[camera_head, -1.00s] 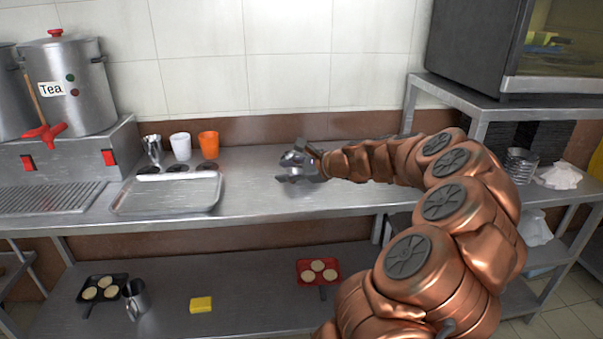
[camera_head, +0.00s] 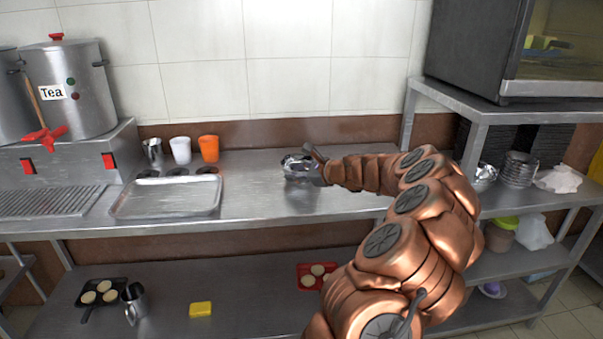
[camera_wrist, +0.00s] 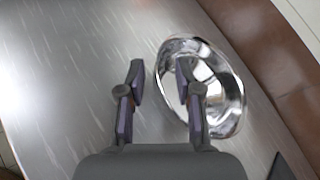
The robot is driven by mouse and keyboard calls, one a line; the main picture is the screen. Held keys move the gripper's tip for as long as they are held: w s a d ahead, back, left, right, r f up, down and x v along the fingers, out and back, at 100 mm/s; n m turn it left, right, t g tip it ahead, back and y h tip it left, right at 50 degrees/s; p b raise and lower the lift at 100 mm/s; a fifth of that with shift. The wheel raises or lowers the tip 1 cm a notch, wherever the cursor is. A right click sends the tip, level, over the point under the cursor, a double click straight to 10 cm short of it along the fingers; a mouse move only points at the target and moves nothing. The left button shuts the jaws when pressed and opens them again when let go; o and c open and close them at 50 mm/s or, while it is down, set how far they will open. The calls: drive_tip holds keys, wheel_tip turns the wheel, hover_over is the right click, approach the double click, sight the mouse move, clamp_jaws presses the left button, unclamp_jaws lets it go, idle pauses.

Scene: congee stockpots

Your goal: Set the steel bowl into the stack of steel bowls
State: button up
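The shiny steel bowl (camera_wrist: 228,80) lies on the counter in the wrist view, right of centre. In the head view the steel bowl (camera_head: 299,172) is partly covered by my gripper (camera_head: 308,163). In the wrist view my gripper (camera_wrist: 159,72) has its fingers apart: the right finger is over or inside the bowl, and the left finger is outside its left rim. Whether either finger touches the rim I cannot tell. A stack of steel bowls (camera_head: 519,168) stands on the right-hand shelf in the head view, with shiny steelware (camera_head: 484,173) beside it, partly hidden by my arm.
A metal tray (camera_head: 167,196) and several cups (camera_head: 181,150) are left on the counter (camera_head: 255,200). The brown back wall strip (camera_wrist: 262,40) runs close behind the bowl. A dark oven (camera_head: 480,45) stands above the right shelf. The counter left of the bowl is clear.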

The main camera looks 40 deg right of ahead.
drive_tip(key=shift+w, duration=0.25)
drive_tip(key=shift+c, duration=0.2)
drive_tip(key=shift+f, duration=0.1)
clamp_jaws()
